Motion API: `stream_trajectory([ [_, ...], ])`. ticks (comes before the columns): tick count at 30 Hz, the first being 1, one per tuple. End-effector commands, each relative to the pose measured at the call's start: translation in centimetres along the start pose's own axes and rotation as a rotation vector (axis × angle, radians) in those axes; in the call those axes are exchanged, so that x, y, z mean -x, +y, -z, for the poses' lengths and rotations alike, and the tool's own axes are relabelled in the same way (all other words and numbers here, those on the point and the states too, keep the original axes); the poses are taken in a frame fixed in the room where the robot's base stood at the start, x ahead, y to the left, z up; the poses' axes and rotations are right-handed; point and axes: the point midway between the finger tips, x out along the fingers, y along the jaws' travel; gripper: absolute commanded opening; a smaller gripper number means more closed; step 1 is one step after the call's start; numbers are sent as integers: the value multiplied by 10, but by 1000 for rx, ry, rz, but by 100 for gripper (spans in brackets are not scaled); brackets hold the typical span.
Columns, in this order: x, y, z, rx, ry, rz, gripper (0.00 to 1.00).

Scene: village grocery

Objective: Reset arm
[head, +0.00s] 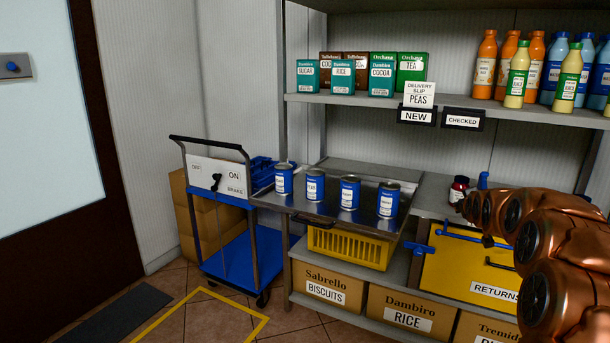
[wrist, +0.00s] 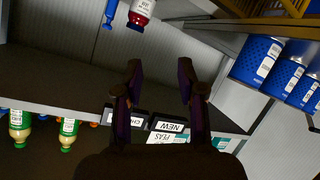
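My arm, with copper-coloured links, reaches in from the right edge of the head view, in front of the shelf unit. My gripper (wrist: 159,75) shows in the wrist view with its two dark fingers apart and nothing between them. The wrist view is upside down, with the shelf labels inverted. In the head view the gripper is mostly hidden behind my arm links, and its fingers cannot be made out clearly.
Several blue cans (head: 349,193) stand on a metal tray (head: 330,211). Bottles (head: 517,75) line the upper shelf (head: 350,99). A blue trolley (head: 240,258) stands left.

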Motion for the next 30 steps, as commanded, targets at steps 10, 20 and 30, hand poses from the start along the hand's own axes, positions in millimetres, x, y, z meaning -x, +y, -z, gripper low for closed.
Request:
stream_trajectory([
  [10, 124, -82, -1, -62, -266, 213, 39],
  [20, 263, -136, -33, -89, -549, 356, 39],
  [30, 422, -163, -85, -96, -865, 442, 39],
])
